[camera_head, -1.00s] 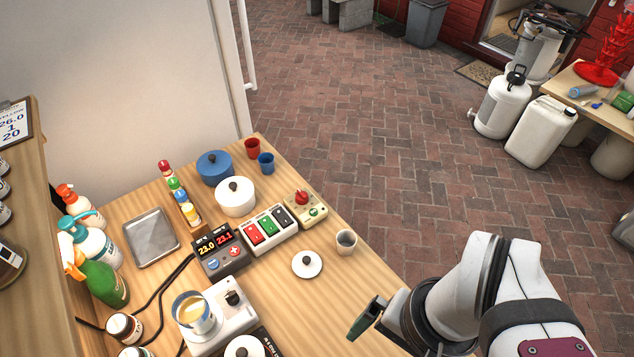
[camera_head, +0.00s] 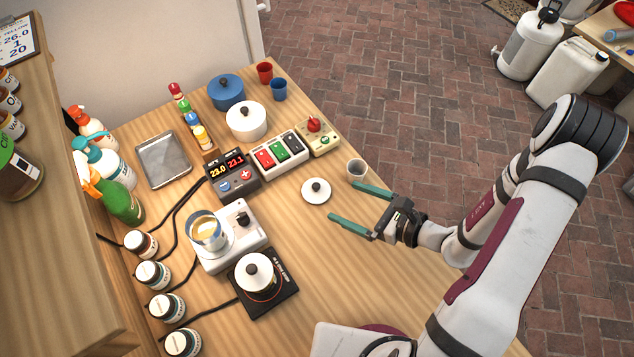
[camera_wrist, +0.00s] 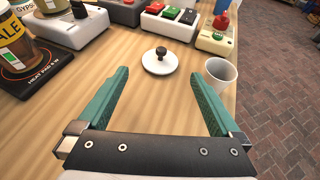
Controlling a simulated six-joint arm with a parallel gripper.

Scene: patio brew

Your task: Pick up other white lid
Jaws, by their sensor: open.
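A loose white lid (camera_head: 316,190) with a black knob lies flat on the wooden table. It also shows in the wrist view (camera_wrist: 159,63), ahead of and between my fingers. My gripper (camera_head: 345,204) is open and empty, its green fingers pointing toward the lid from the right, apart from it. A white pot (camera_head: 246,122) with a white lid and black knob stands farther back. Another white lid (camera_head: 254,271) with a dark knob sits on a vessel on the black heat pad (camera_head: 281,294).
A pale cup (camera_head: 356,169) stands close right of the loose lid, near one finger. Behind are a switch box (camera_head: 278,151), a display box (camera_head: 232,175) and a red-knob box (camera_head: 318,136). A blue pot (camera_head: 226,93) stands farther back. Bare table lies in front of the lid.

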